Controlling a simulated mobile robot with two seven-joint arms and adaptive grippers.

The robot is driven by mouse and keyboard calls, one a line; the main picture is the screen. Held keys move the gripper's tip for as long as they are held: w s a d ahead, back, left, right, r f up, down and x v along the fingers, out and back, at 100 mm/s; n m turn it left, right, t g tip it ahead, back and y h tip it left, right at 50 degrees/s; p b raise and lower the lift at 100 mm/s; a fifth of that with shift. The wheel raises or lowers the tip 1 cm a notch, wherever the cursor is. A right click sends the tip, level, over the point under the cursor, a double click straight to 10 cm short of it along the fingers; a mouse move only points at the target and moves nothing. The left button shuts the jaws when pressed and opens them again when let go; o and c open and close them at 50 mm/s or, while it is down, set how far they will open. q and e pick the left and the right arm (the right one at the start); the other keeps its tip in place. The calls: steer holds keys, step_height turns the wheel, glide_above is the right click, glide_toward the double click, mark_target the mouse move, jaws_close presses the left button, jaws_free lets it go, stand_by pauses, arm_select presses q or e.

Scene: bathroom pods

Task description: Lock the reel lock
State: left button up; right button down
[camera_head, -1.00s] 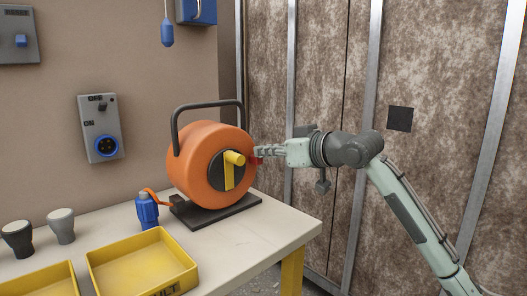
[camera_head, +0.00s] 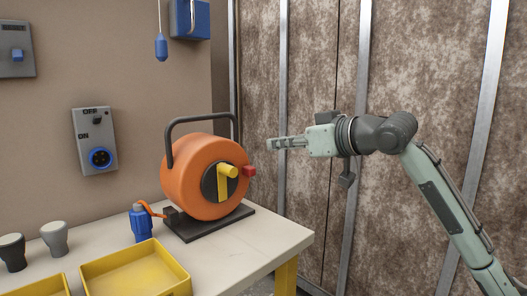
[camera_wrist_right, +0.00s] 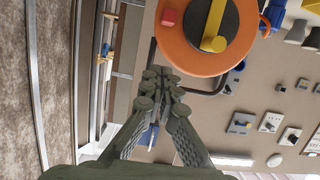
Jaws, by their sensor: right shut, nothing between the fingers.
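An orange cable reel (camera_head: 180,183) with a black frame handle stands on a dark base on the table. Its face has a dark hub with a yellow crank (camera_head: 222,187). A red knob (camera_head: 250,171), likely the reel lock, sticks out at the right of the hub. My right gripper (camera_head: 270,143) is shut and empty, up and to the right of the red knob, apart from it. In the right wrist view the shut fingers (camera_wrist_right: 160,82) point toward the reel (camera_wrist_right: 185,52); the red knob (camera_wrist_right: 169,17) lies beyond them near the top. My left gripper is not in view.
A blue plug (camera_head: 141,223) and a yellow tray (camera_head: 135,275) are on the table (camera_head: 260,240). Black and grey knob-like pieces stand at the left. A grey OFF/ON switch box (camera_head: 95,140) is on the wall. Space right of the reel is clear.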

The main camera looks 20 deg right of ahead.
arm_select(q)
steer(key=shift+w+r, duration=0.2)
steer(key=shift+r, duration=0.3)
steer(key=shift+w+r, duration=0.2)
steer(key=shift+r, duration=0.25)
arm_select(e)
steer(key=shift+v, duration=1.6)
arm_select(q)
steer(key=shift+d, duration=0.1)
